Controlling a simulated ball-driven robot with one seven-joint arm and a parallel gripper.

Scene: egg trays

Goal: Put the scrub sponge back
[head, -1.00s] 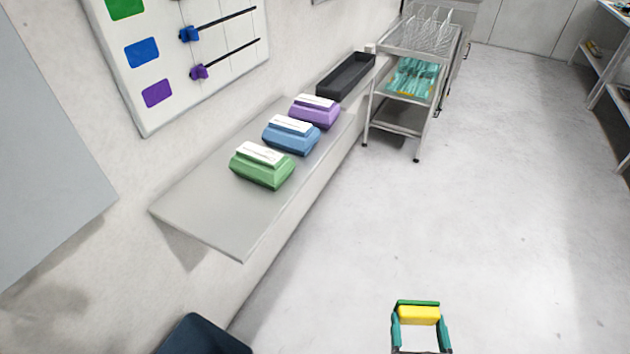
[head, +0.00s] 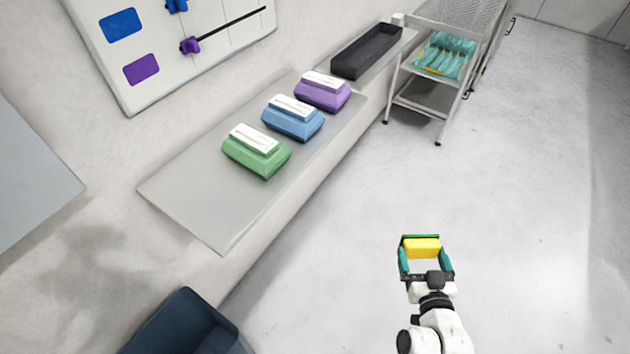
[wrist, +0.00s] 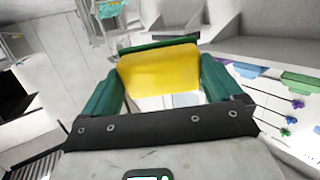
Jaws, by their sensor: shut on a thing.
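The scrub sponge (head: 422,248) is a yellow block with a dark green layer on its far side. My gripper (head: 424,257) has green fingers and is shut on the sponge, holding it above the open floor, to the right of the wall shelf (head: 190,205). The wrist view also shows the sponge (wrist: 160,71) between the two fingers (wrist: 160,85). An empty-looking black tray (head: 366,52) sits on the ledge at the back, beyond the purple box.
Green (head: 256,155), blue (head: 293,121) and purple (head: 322,94) boxes stand in a row on the shelf. A metal cart (head: 430,100) with teal packets is at the back. A dark blue bin (head: 185,318) stands at lower left. The floor at right is clear.

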